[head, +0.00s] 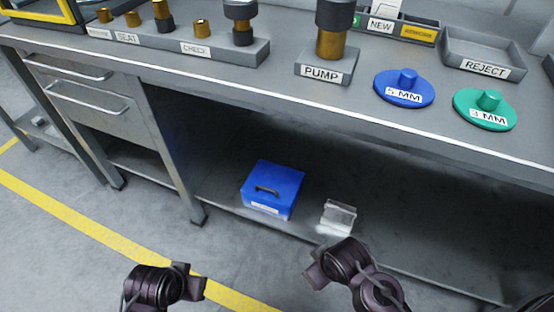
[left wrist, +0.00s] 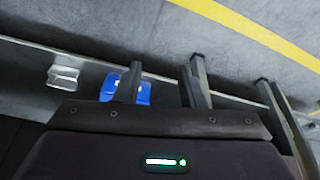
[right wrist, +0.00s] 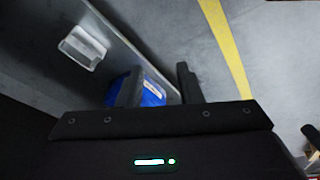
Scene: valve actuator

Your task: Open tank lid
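A blue box (head: 272,190) with a dark handle (head: 267,190) on its flat lid sits on the low shelf under the bench. The lid looks closed, and the front label is too small to read. The box is partly hidden behind fingers in the left wrist view (left wrist: 143,93) and the right wrist view (right wrist: 152,92). My left gripper (left wrist: 160,78) is open and empty, apart from the box. My right gripper (right wrist: 158,82) is open and empty, also apart from it. In the head view both arms show at the bottom, in front of the shelf.
A small clear container (head: 338,216) stands right of the box. The bench top (head: 290,92) overhangs the shelf (head: 400,248). A bench leg and drawers (head: 95,97) stand to the left. The bench bears a PUMP block (head: 322,76), blue and green discs and a REJECT tray (head: 484,68).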

